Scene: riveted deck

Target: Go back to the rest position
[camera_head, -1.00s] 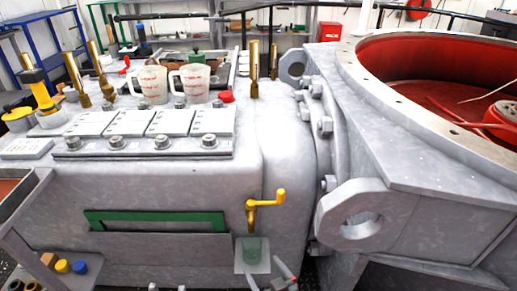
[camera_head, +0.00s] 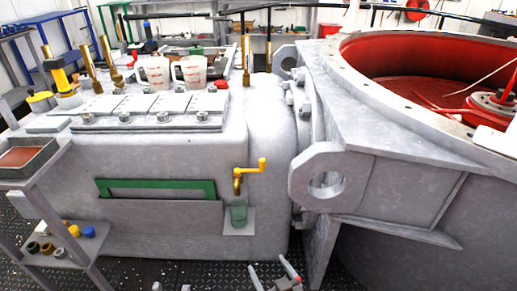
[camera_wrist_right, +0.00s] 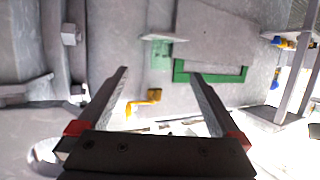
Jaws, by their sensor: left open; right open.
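My right gripper (camera_head: 266,263) shows at the bottom edge of the head view, below the green cup and in front of the grey machine. Its two fingers are apart with nothing between them. The right wrist view shows the same gripper (camera_wrist_right: 160,72) open and empty, with the machine's front beyond its fingers. Of my left gripper (camera_head: 170,287), only the two fingertips show at the bottom edge of the head view, to the left of the right one. They are apart, with nothing seen between them; the rest is cut off.
The grey machine (camera_head: 265,130) fills the middle, with a yellow crank (camera_head: 248,172) and a green cup (camera_head: 238,217) on a small ledge. A shelf stand with a tray (camera_head: 45,168) stands at left. A large housing with red inside (camera_head: 400,75) is at right. Some dark floor (camera_head: 190,272) shows free.

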